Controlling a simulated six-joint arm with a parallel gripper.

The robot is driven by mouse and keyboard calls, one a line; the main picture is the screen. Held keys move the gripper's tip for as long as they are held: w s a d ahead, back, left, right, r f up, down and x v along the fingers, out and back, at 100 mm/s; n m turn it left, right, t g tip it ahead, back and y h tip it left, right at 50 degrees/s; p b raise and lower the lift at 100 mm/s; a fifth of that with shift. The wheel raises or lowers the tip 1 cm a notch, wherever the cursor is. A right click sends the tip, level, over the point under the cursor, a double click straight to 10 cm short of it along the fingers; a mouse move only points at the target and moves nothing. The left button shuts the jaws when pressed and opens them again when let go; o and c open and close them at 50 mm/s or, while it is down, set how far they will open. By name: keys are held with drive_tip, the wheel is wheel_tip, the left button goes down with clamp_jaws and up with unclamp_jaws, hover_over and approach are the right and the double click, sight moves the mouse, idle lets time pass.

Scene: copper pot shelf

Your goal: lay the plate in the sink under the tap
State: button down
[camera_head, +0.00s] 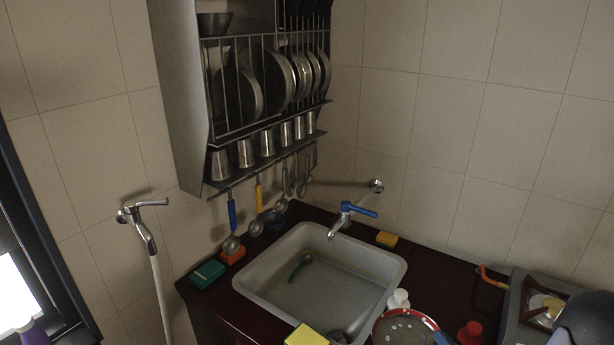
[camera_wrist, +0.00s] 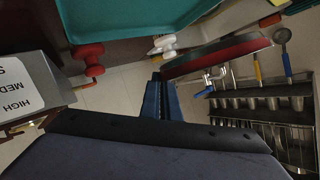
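The grey sink (camera_head: 251,283) is set into the dark counter. The tap (camera_head: 341,221), with a blue lever, reaches over its back edge from the wall; the tap also shows in the wrist view (camera_wrist: 203,93). A green object and a dark round object lie in the basin. A round, speckled, red-rimmed disc (camera_head: 400,328), perhaps the plate, is cut off at the bottom edge, right of the sink. My gripper (camera_wrist: 163,97) shows two dark blue fingers close together in the wrist view.
The wall rack (camera_head: 180,90) holds pans, cups and hanging utensils above the sink's left side. Sponges (camera_head: 306,335) (camera_head: 387,239), a white bottle (camera_head: 398,299), a red-capped item (camera_head: 470,331) and a stove (camera_head: 512,310) surround the basin. A teal tray-like surface (camera_wrist: 130,18) is near in the wrist view.

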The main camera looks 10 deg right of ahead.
sight(396, 338)
drive_tip(key=a+n+y, duration=0.1)
drive_tip(key=a+y, duration=0.1)
drive_tip(key=w+a+n+y, duration=0.1)
drive_tip(key=a+n+y, duration=0.1)
drive_tip(key=a, duration=0.1)
drive_tip(key=a+f+n+g+y, duration=0.1)
drive_tip(key=a+n+y, duration=0.1)
drive_tip(key=a, duration=0.1)
drive_tip(key=shift+w, duration=0.25)
drive_tip(key=a+f+n+g+y, duration=0.1)
drive_tip(key=a+n+y, duration=0.1)
drive_tip(key=a, duration=0.4)
drive_tip(key=a+f+n+g+y, duration=0.2)
drive_tip(key=a, duration=0.4)
drive_tip(key=w+a+f+n+g+y, duration=0.1)
drive_tip(key=a+n+g+y, duration=0.1)
drive_tip(key=a, duration=0.4)
drive_tip(key=shift+f+n+y, duration=0.4)
drive_tip(key=shift+n, duration=0.1)
drive_tip(key=shift+d, duration=0.15)
